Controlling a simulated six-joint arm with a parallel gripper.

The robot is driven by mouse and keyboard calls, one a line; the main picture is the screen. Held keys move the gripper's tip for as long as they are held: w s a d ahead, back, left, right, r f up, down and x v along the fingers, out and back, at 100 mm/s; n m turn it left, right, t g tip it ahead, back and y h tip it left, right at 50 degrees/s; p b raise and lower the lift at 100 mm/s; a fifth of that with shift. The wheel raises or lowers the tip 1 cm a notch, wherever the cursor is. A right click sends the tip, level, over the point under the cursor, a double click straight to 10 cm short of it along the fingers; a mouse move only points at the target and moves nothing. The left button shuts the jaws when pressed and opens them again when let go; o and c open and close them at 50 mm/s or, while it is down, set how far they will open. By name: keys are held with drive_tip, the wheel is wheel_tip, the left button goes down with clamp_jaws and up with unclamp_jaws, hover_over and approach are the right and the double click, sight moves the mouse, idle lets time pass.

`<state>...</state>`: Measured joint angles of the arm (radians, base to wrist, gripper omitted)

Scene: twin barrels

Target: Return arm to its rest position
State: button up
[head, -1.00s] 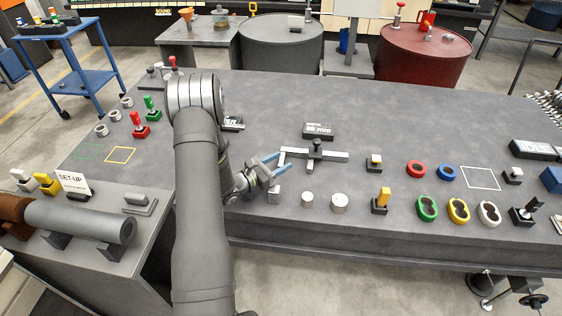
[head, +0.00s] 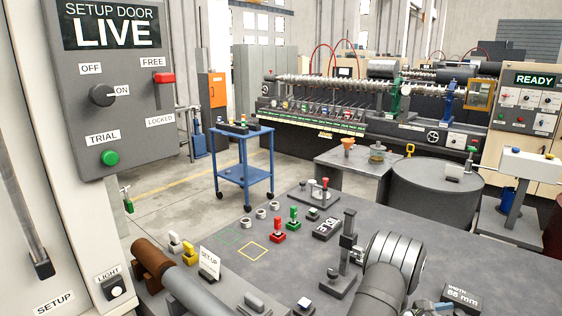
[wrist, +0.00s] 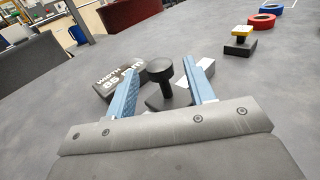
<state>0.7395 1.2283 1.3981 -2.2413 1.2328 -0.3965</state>
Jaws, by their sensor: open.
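My gripper (wrist: 162,63) is open, with its two blue fingers apart in the wrist view. A black knob (wrist: 160,67) on a sliding gauge with a pale metal bar shows between and beyond the fingers; I see no contact with it. No marked rest position is seen.
Red (head: 278,231) and green (head: 293,218) knobs stand farther back. A control panel (head: 118,85) reads LIVE at left; a blue trolley (head: 243,165) stands behind.

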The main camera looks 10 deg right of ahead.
drive_tip(key=d, duration=0.3)
drive_tip(key=shift+w+a, duration=0.2)
drive_tip(key=shift+a, duration=0.05)
